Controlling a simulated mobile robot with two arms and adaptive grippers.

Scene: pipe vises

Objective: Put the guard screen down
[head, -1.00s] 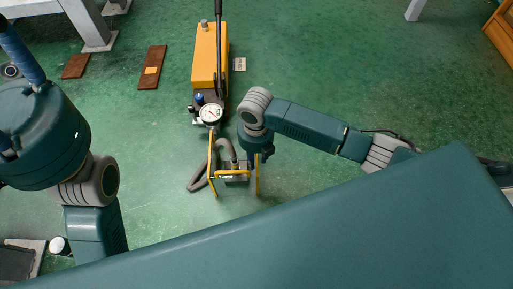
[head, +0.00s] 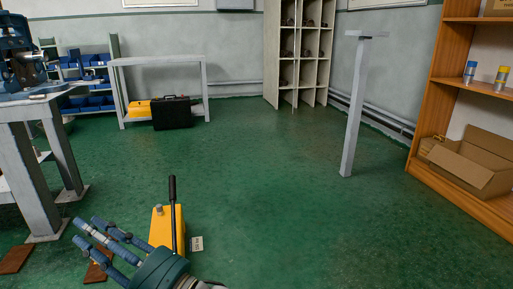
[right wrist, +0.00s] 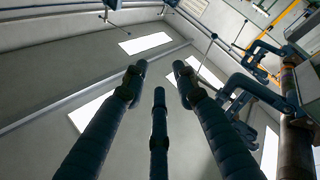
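I cannot make out a guard screen in the head view or the right wrist view. My right gripper (head: 84,228) is at the lower left of the head view, above the floor and left of the yellow pump. Its three blue fingers point up and left, spread apart with nothing between them. In the right wrist view the fingers (right wrist: 158,78) are also apart and empty, against a grey wall or ceiling with bright panels. My left gripper is out of view.
A yellow pump (head: 163,227) with an upright black handle stands on the floor. A grey workbench (head: 38,178) is at the left. A grey post (head: 355,110) and a wooden shelf (head: 428,110) are at the right. Blue clamps (right wrist: 243,88) and a brown pipe (right wrist: 292,105) show at the wrist view's right. The middle floor is clear.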

